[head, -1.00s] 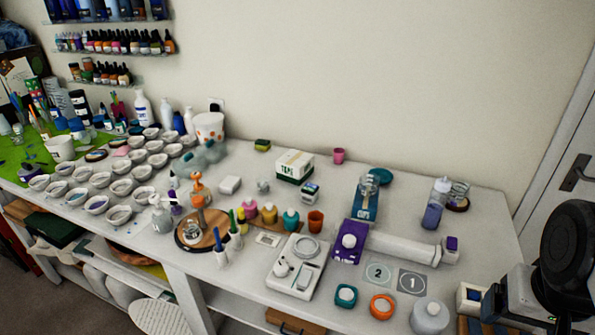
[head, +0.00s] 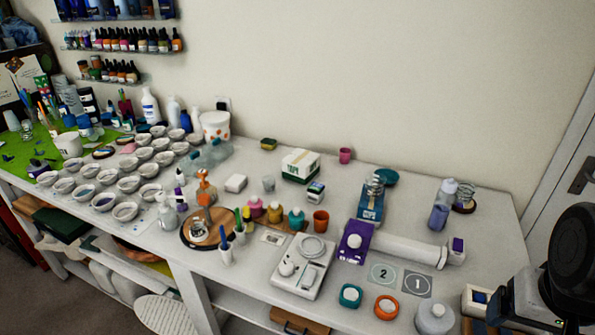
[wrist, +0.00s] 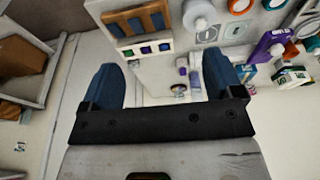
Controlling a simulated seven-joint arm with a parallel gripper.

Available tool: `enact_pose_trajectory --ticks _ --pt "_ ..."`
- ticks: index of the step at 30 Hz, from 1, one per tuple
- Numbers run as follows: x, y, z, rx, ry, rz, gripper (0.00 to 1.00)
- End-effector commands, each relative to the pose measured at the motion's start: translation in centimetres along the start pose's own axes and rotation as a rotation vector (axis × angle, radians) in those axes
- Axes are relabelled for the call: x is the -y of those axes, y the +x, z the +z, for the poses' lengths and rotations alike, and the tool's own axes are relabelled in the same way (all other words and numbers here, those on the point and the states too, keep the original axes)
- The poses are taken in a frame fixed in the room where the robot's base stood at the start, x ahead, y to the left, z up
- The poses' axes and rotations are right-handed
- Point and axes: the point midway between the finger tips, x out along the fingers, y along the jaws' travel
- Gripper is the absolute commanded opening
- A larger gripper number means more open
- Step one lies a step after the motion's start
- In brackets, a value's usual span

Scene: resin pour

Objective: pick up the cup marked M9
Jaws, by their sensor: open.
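Several small white cups (head: 125,211) stand in rows on the left part of the table, next to the green mat. Some hold coloured contents. No M9 mark is legible on any of them, so I cannot tell which cup is M9. My gripper (wrist: 160,66) shows in the wrist view, with its two blue fingers wide apart and nothing between them. It is over the right end of the table, far from the cups. In the head view only my dark arm shows at the right edge; the fingers are not visible there.
A round wooden board (head: 188,239) with bottles stands right of the cups. Some table is clear along the wall.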

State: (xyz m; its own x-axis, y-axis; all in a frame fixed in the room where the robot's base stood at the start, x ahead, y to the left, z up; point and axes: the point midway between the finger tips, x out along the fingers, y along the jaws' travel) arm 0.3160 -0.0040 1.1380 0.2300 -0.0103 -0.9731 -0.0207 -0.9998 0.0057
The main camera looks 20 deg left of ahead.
Motion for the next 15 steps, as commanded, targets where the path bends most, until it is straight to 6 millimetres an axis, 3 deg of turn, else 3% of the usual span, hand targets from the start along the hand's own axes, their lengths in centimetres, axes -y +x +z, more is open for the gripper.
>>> enact_pose_trajectory --ticks 2,15 --pt "0.00 0.00 0.00 0.000 0.000 0.000 0.78" --pt "0.54 0.00 -0.68 0.005 0.015 -0.018 0.78"
